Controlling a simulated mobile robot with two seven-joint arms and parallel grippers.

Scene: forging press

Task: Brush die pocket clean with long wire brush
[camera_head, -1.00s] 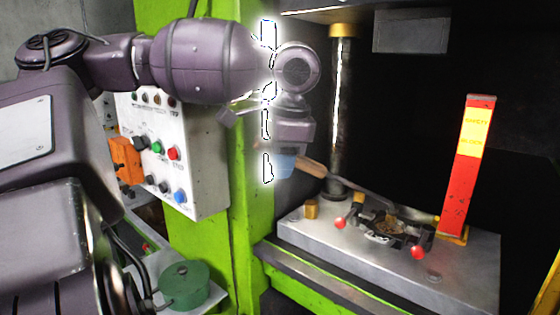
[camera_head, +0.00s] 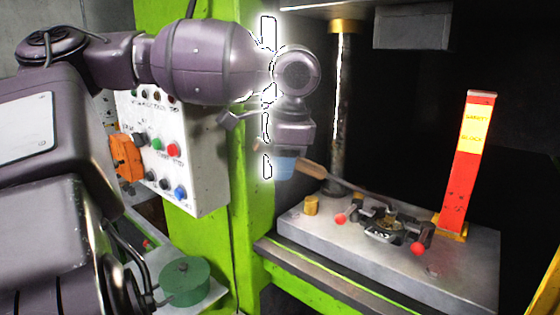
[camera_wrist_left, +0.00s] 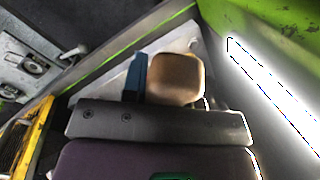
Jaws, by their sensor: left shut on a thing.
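My left gripper (camera_head: 284,165) is at the left edge of the press opening, shut on the wooden handle of the long wire brush (camera_head: 312,170). The brush's thin shaft slopes down to the right, and its tip is over the back of the die (camera_head: 384,236). I cannot tell whether the bristles touch the pocket. The die sits on the grey press bed, with a red-knobbed clamp on each side. In the left wrist view the brown handle end (camera_wrist_left: 177,78) shows beside a blue fingertip (camera_wrist_left: 135,78). My right gripper is not in view.
A red and yellow safety block (camera_head: 467,160) stands upright on the bed (camera_head: 455,270), right of the die. A steel column (camera_head: 340,110) rises behind the brush. The button panel (camera_head: 180,150) and green press frame (camera_head: 250,200) are at the left.

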